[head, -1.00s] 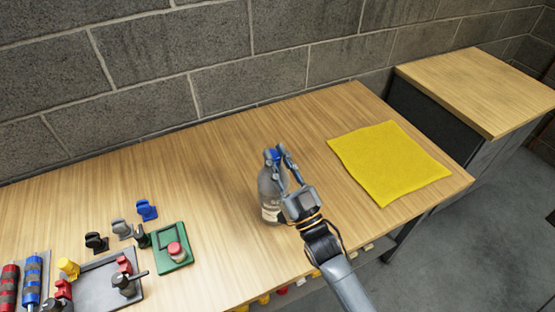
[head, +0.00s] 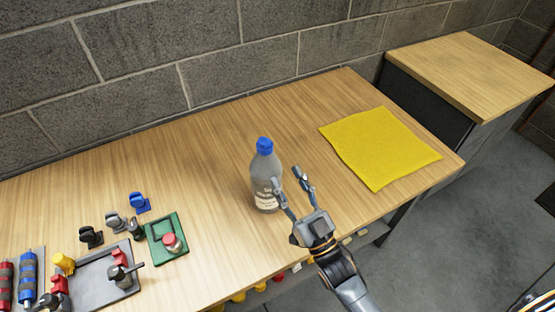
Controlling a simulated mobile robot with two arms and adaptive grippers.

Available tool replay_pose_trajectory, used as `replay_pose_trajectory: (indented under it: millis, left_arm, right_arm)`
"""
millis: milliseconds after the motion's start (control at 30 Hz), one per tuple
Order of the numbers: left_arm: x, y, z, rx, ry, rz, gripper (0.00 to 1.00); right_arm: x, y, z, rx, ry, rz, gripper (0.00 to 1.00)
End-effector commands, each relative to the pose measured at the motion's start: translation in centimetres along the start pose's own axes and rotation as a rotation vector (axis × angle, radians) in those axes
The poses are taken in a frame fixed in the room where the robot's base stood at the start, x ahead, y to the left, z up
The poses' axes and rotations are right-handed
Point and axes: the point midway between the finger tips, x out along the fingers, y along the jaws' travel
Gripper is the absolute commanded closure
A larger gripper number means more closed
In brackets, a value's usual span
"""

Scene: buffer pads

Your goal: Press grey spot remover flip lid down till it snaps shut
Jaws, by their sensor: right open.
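The spot remover is a grey bottle (head: 265,177) with a pale label and a blue cap (head: 265,146). It stands upright on the wooden table, near the middle of the head view. From here the cap looks to be down on the bottle top, but I cannot tell whether it is snapped shut. My right gripper (head: 287,178) is open and empty, just right of the bottle and lower than the cap. One finger overlaps the bottle's right edge in the picture; I cannot tell whether it touches. My left gripper is not in view.
A yellow cloth (head: 380,147) lies to the right on the table. At the left are a grey tray (head: 95,290), a green plate with a red button (head: 171,243), and several small coloured clips. A second wooden-topped cabinet (head: 470,70) stands at the back right. Table behind the bottle is clear.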

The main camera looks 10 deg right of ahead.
Motion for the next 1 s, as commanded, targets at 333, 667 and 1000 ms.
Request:
replay_pose_trajectory:
  millis: [333,667,1000]
  left_arm:
    - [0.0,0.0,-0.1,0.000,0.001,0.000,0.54]
    - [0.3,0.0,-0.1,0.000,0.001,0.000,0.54]
    - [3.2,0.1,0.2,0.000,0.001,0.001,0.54]
  right_arm:
    - [-2.9,0.0,0.0,0.000,0.001,0.000,0.56]
    - [-2.4,-0.3,-0.1,0.001,-0.011,-0.003,0.85]
    - [1.9,-2.9,-4.4,-0.020,-0.229,0.021,1.00]
